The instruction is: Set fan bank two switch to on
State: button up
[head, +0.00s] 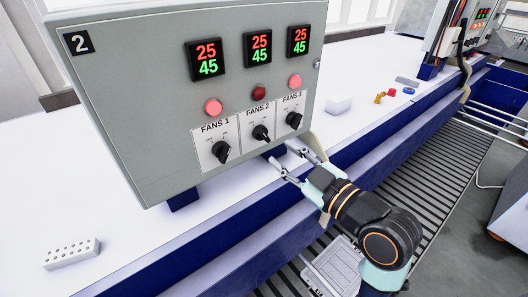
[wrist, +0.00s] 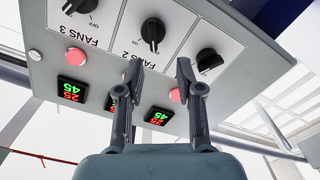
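The grey control box (head: 150,110) carries three black rotary switches on white plates. The fans 2 switch (head: 261,133) is the middle one; its exact pointing direction is too small to tell. Its lamp (head: 258,92) is dark red, while the fans 1 lamp (head: 213,107) and fans 3 lamp (head: 295,81) are bright pink. My gripper (head: 281,156) is open and empty, just below and in front of the switches. In the wrist view, the fans 2 knob (wrist: 153,34) lies beyond my fingertips (wrist: 160,62), apart from them and slightly left of the middle of their gap.
The fans 1 knob (head: 221,151) and fans 3 knob (head: 293,120) sit close on either side. Red and green displays (head: 257,48) are above the lamps. The box stands over a white bench (head: 130,245) with a blue edge. A perforated white block (head: 71,254) lies at lower left.

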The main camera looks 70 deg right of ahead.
aim_at(265, 136)
jog(key=p+x, duration=0.1)
jog(key=x, duration=0.6)
jog(key=shift+d+r+p, duration=0.2)
jog(key=shift+d+p, duration=0.15)
jog(key=shift+d, duration=0.15)
grip_shut()
